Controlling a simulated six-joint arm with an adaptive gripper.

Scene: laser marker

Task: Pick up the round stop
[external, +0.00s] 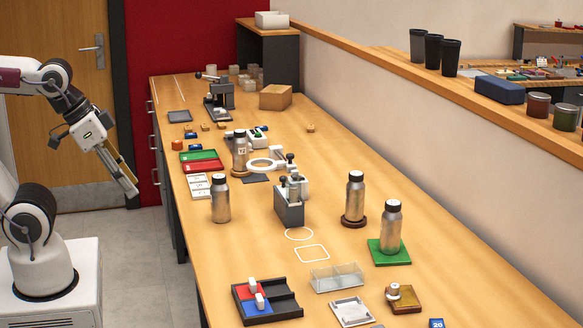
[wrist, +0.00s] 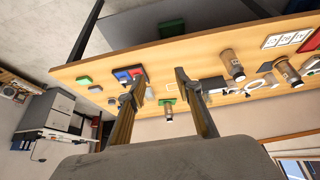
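My gripper (external: 130,188) hangs in the air left of the bench, pointing down to the right and clear of everything. In the wrist view its two fingers (wrist: 160,76) stand apart with nothing between them. I cannot tell for sure which piece is the round stop. A small whitish cylinder (external: 392,290) also sits on a brown block (external: 405,300). Their exact shapes are too small to tell.
The wooden bench (external: 230,265) carries a white round outline (external: 299,234) and a white square outline (external: 312,253). Metal bottles stand at left (external: 220,200), middle (external: 355,200) and on a green pad (external: 391,228). A grey device (external: 289,208) and clear box (external: 337,277) are between.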

